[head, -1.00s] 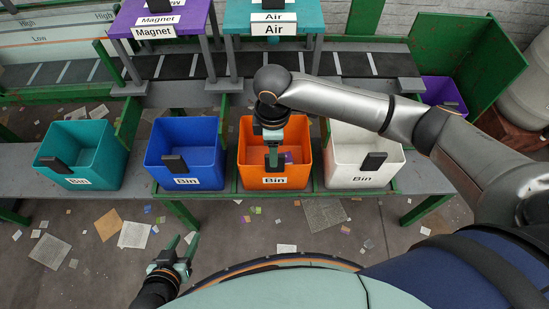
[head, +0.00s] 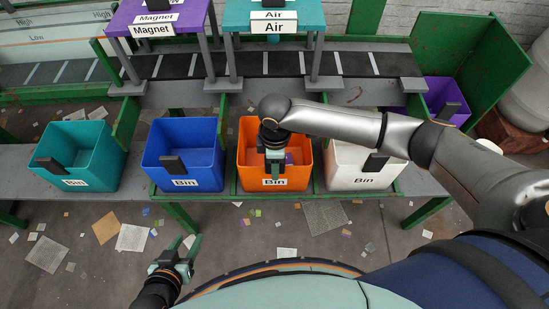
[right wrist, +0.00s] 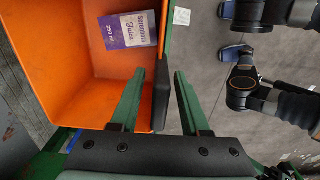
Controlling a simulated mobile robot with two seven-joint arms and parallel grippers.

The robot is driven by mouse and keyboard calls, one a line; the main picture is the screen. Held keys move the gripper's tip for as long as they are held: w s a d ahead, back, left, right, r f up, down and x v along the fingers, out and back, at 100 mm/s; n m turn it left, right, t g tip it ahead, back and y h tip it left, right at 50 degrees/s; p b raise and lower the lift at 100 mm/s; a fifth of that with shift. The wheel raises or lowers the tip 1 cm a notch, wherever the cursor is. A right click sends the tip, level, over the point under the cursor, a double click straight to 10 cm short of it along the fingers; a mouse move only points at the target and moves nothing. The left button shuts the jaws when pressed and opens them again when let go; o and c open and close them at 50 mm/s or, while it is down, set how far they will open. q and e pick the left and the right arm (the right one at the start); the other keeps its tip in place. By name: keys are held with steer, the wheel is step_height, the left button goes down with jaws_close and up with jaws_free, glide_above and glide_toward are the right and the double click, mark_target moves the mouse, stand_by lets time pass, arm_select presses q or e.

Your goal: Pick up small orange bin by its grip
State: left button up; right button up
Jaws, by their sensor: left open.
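The orange bin (head: 300,172) stands in the row of bins and has a white "Bin" label on its front. Its black grip (right wrist: 160,100) is at the front wall; in the head view my right gripper mostly hides it. My right gripper (head: 274,172) is at that front wall. In the right wrist view its fingers (right wrist: 160,92) are open, one on the bin's inner side and one outside, with the grip between them. A gap shows between the grip and the outer finger. My left gripper (head: 188,248) is open and empty, low in front of the bins.
A purple box (right wrist: 131,30) lies inside the orange bin. A blue bin (head: 205,175) stands close on its left and a white bin (head: 345,172) close on its right. A teal bin (head: 95,165) is farther left. The conveyor belt (head: 265,64) runs behind. Scraps litter the floor.

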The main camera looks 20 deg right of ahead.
jaws_close()
stand_by(1.2)
